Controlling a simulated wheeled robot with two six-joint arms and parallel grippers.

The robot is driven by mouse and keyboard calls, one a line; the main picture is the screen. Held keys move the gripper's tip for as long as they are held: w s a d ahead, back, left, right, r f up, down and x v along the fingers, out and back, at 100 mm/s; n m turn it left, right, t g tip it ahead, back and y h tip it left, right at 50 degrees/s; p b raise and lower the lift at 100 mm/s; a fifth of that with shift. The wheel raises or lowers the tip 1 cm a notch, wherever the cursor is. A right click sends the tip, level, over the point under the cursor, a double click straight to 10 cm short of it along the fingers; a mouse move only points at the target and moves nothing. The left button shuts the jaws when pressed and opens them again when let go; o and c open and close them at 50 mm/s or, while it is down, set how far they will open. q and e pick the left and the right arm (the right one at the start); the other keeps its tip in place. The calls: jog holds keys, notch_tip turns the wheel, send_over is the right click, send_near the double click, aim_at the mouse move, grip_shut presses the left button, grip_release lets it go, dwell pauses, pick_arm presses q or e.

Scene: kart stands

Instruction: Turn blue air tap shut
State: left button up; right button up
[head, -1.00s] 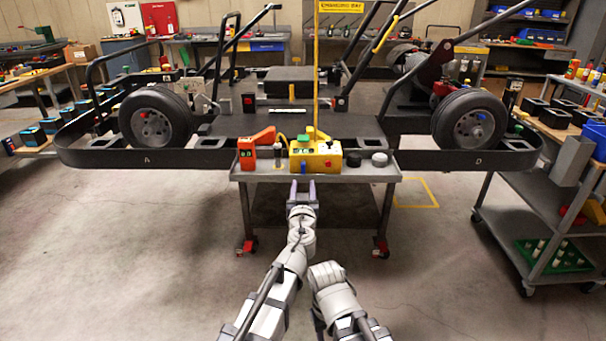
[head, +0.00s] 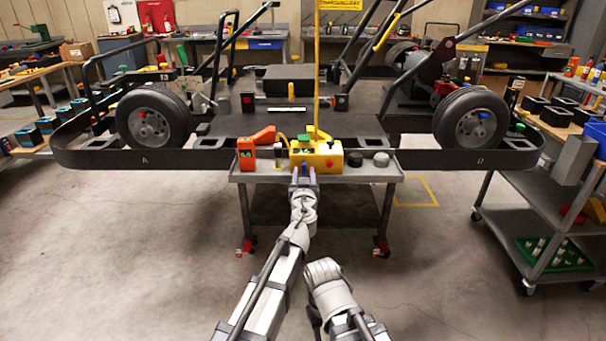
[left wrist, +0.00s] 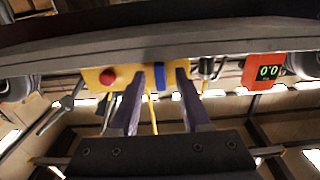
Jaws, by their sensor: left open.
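The blue air tap (left wrist: 160,77) shows in the left wrist view as a small upright blue bar on the front of the yellow box (left wrist: 120,78). In the head view the yellow box (head: 316,158) sits at the front of the grey cart, and my gripper mostly hides the tap. My left gripper (head: 303,172) is open right in front of the box. In the left wrist view the gripper's fingers (left wrist: 160,82) stand on either side of the tap, with small gaps; I cannot tell whether they touch it. My right arm is folded low, and its gripper is not visible.
The box has a red button (left wrist: 108,77). The kart's black bumper (head: 130,160) runs behind the cart top (head: 350,177). The floor in front is clear.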

pick_arm(q)
grip_shut()
dwell(0.3)
dwell(0.4)
jog(key=m, duration=0.4)
jog(key=shift+a, duration=0.2)
jog(key=m, duration=0.9)
jog(key=shift+a+r+p, duration=0.25)
jog(key=shift+r+p, duration=0.05)
jog(key=m, duration=0.4)
jog(key=shift+r+m, duration=0.2)
jog(key=shift+m, duration=0.2)
